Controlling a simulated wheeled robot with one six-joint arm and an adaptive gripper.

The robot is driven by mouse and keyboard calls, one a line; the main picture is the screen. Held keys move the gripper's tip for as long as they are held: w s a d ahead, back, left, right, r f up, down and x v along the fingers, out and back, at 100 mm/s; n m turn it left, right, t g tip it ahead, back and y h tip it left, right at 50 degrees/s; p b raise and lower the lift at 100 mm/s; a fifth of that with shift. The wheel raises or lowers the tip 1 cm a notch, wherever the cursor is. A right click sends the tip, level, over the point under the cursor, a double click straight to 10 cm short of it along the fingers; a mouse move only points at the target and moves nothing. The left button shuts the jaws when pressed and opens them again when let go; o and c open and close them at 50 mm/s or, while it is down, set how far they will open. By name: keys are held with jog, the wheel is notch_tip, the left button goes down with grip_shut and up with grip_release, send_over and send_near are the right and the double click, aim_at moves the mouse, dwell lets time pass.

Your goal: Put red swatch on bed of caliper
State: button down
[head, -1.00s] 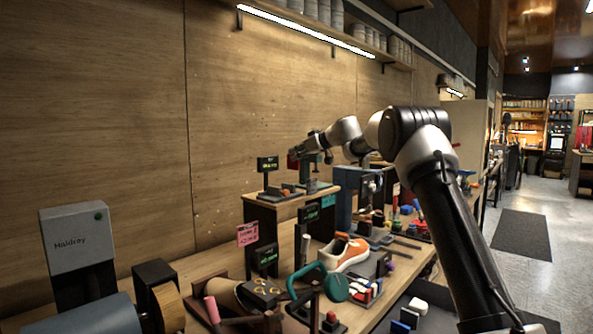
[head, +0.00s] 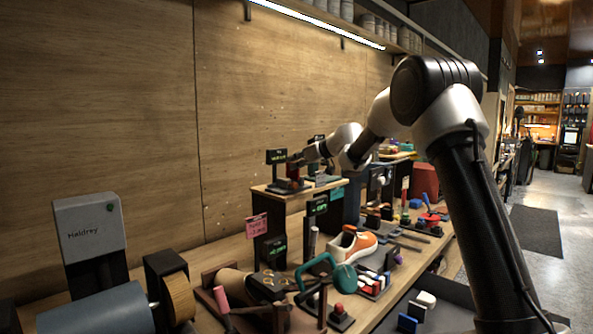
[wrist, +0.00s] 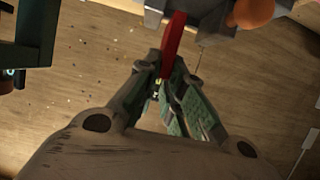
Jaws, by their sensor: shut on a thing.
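My gripper (wrist: 168,88) is shut on the red swatch (wrist: 173,42), which sticks out from the fingertips toward the top of the wrist view. The swatch's far end reaches a grey metal block (wrist: 210,12), which seems to be part of the caliper; I cannot tell whether they touch. In the head view my gripper (head: 300,164) is above the raised wooden shelf, and the red swatch (head: 292,173) shows small beneath it. It is in front of a small gauge with a green-lit display (head: 276,157) and a dark low bed (head: 282,188), probably the caliper.
An orange and white sneaker (head: 352,246), a teal clamp-like tool (head: 318,270) and other tools crowd the bench below. The wooden wall (head: 245,120) runs close along the left.

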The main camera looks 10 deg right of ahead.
jog(key=shift+f, duration=1.15)
jog(key=shift+f, duration=0.1)
jog(key=c, duration=1.5)
grip_release()
jog(key=shift+c, duration=0.2)
jog(key=shift+d, duration=0.1)
jog(key=v, duration=1.2)
